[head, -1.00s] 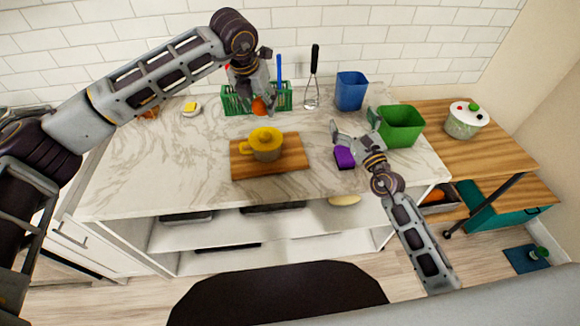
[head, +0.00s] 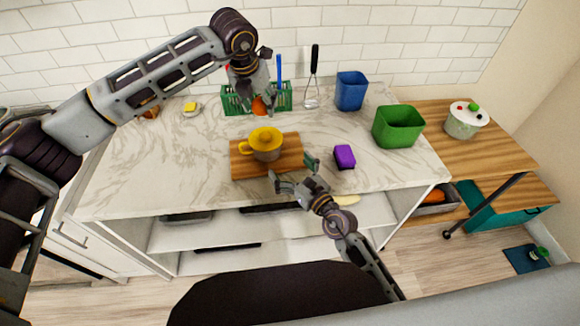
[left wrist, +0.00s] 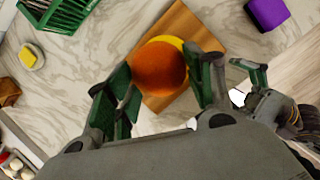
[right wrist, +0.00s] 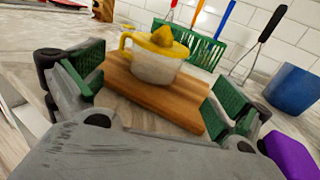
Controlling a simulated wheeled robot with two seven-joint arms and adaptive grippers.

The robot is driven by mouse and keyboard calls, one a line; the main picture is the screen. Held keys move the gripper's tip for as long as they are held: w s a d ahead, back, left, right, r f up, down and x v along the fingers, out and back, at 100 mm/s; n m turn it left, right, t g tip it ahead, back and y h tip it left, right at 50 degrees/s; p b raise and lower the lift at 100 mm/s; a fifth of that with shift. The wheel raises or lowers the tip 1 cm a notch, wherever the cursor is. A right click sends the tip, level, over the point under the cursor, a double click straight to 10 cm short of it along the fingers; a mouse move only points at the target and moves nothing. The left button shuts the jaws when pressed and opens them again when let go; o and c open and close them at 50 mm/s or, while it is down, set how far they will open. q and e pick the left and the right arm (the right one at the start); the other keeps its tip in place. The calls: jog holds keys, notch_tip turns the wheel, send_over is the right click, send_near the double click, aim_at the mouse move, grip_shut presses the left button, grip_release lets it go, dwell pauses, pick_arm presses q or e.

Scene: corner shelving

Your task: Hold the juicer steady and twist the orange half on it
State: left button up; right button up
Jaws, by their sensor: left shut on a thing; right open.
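The juicer (head: 266,152), with a yellow cone top, a yellow handle and a pale bowl, stands upright on a wooden board (head: 240,172). In the right wrist view the juicer (right wrist: 158,58) sits beyond the open fingers. My left gripper (head: 258,100) is shut on the orange half (head: 258,106) and holds it in the air. In the left wrist view the orange half (left wrist: 160,68) is between the fingers and hides most of the juicer. My right gripper (head: 294,174) is open and empty at the board's front right edge, apart from the juicer.
A green rack (head: 236,103) with utensils stands at the back. A purple block (head: 344,156), a green bin (head: 398,127) and a blue bin (head: 351,92) are to the right. A yellow item on a small dish (head: 191,109) is at the left. The left counter is mostly clear.

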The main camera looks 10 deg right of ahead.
aim_at(269, 143)
jog(key=shift+w, duration=0.1)
jog(key=shift+x, duration=5.95)
jog(key=c, duration=0.7)
jog(key=shift+c, duration=0.2)
jog(key=o, duration=0.7)
jog(key=shift+o, duration=0.2)
jog(key=c, duration=0.7)
